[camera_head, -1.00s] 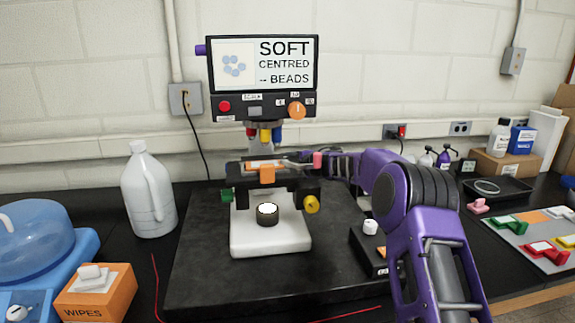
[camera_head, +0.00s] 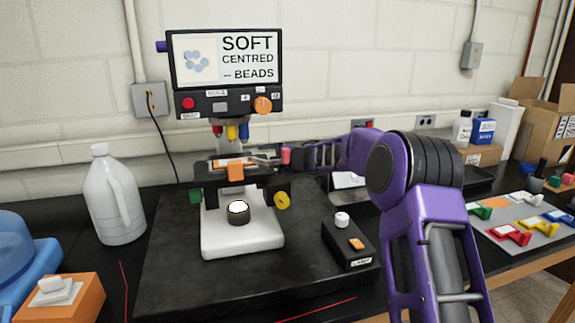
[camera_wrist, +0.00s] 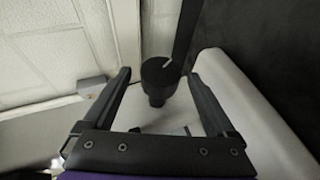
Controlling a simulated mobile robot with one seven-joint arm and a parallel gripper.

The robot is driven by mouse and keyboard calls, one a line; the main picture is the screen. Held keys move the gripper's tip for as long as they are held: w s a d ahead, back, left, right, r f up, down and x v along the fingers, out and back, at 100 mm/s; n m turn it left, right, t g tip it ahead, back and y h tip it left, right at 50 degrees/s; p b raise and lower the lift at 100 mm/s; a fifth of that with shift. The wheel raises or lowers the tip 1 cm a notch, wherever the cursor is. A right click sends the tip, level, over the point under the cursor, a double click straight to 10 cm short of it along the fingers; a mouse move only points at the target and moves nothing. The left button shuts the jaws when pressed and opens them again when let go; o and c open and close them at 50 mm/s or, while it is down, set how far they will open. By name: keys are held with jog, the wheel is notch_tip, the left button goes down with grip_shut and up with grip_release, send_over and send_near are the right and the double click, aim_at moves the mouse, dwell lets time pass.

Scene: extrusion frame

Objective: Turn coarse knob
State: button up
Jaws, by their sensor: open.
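A microscope with a screen (camera_head: 225,59) stands on a black mat, with its white base (camera_head: 243,246) in front. A yellow knob (camera_head: 282,201) is on the right below the stage, and a green knob (camera_head: 196,196) is on the left. In the wrist view a black round knob (camera_wrist: 158,71) with a pale line shows between and just beyond my fingers, beside a white body. I cannot tell whether the fingers touch it. My gripper (camera_wrist: 159,80) is open, with nothing held. In the head view my arm reaches the stage's right side, and my fingertips are not clear there.
A black box (camera_head: 350,246) with a white knob stands right of the microscope. A white jug (camera_head: 114,195) and an orange wipes box (camera_head: 65,297) are on the left. Coloured clips lie on a grey board (camera_head: 517,236) at the right.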

jog(key=v, duration=1.2)
jog(key=shift+b, duration=0.3)
jog(key=shift+r, duration=0.15)
dwell(0.7)
